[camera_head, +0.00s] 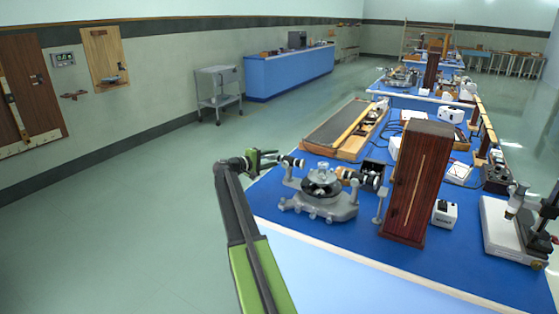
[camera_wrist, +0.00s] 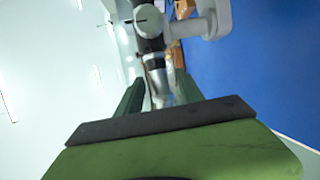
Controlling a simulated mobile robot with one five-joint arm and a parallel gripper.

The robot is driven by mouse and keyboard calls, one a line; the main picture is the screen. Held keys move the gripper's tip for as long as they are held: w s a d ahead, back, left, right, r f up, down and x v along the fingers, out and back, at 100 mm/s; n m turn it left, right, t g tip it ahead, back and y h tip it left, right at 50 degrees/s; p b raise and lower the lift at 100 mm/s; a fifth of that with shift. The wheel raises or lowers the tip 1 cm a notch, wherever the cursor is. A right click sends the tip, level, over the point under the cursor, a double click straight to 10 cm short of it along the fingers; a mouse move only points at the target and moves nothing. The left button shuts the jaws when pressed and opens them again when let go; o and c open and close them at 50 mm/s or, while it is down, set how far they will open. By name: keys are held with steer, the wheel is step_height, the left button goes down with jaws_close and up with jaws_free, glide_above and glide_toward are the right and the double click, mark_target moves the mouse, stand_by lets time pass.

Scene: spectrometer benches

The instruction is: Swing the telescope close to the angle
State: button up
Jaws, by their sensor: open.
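The spectrometer (camera_head: 320,204) stands on the near end of the blue bench, with a grey base and a round central table. Its telescope (camera_head: 291,161) is the short black and silver tube on the left, pointing toward my gripper (camera_head: 268,157). My gripper is open, just beyond the bench's left edge at the telescope's outer end. In the wrist view the telescope (camera_wrist: 149,40) runs down toward my gripper (camera_wrist: 158,92), its end appearing between the two green fingers. I cannot tell whether they touch it. Another black tube (camera_head: 360,178) is on the right. The angle scale is not readable.
A tall wooden housing (camera_head: 418,182) stands right of the spectrometer. A long wooden tray (camera_head: 345,128) lies behind it. A microscope (camera_head: 520,225) and a small white box (camera_head: 444,213) are farther right. The floor (camera_head: 130,220) left of the bench is clear.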

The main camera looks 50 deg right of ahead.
steer(key=d, duration=0.4)
steer(key=shift+s+f, duration=0.2)
steer(key=shift+f, duration=0.1)
jaws_close()
stand_by(1.1)
